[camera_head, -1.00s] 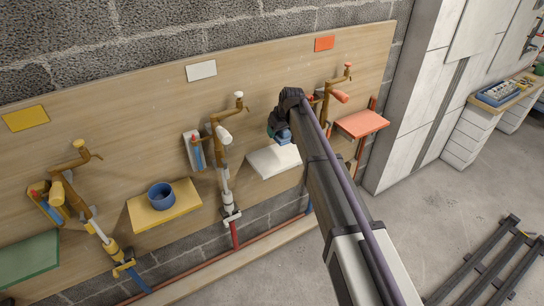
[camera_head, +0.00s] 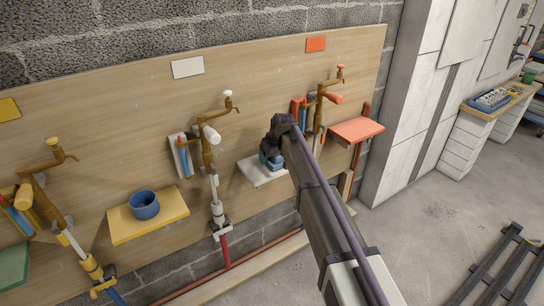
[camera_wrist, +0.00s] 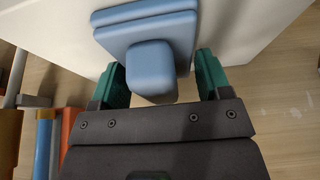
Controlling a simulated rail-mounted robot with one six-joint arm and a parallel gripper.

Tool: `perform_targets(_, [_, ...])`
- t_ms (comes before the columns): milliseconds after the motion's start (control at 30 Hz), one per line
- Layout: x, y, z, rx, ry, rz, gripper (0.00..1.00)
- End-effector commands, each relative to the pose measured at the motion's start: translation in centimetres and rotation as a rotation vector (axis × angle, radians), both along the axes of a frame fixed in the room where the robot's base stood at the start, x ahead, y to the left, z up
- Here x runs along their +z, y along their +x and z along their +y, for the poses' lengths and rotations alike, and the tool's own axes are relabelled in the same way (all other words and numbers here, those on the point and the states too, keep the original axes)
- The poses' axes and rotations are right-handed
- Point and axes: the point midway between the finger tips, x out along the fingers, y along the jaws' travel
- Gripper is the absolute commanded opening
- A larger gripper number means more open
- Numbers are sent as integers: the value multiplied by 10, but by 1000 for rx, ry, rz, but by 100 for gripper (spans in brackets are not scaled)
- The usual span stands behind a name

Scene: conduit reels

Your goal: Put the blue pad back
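The blue pad (camera_wrist: 150,30) shows in the wrist view as a flat, layered plate with a block-shaped grip (camera_wrist: 152,72) on it. It appears to lie on the white shelf (camera_wrist: 245,30). My gripper (camera_wrist: 160,82) has green fingers on either side of the grip; a gap shows at the right finger, while the left one is close to the grip. In the head view my gripper (camera_head: 270,157) is over the white shelf (camera_head: 256,178), and it partly hides the blue pad (camera_head: 276,163).
A blue cup (camera_head: 144,212) stands on the yellow shelf (camera_head: 165,228) to the left. A red-orange shelf (camera_head: 357,130) is to the right. Taps and pipes (camera_head: 207,140) stand between the shelves on the wooden board (camera_head: 110,110). A dark rack (camera_head: 490,270) lies on the floor.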

Motion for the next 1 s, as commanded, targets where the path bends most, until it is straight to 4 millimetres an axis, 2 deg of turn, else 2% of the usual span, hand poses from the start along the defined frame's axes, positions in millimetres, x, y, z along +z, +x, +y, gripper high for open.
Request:
perform_targets(33, [0, 0, 0, 0, 0, 0, 77])
perform_targets(200, [0, 0, 0, 0, 0, 0, 93])
perform_targets(433, [1, 0, 0, 0, 0, 0, 93])
perform_targets(533, [9, -1, 0, 0, 0, 0, 93])
perform_targets(667, [32, -7, -5, 0, 0, 0, 93])
perform_targets(900, [95, -27, -20, -1, 0, 0, 93])
perform_targets(1000, [112, -33, -25, -1, 0, 0, 93])
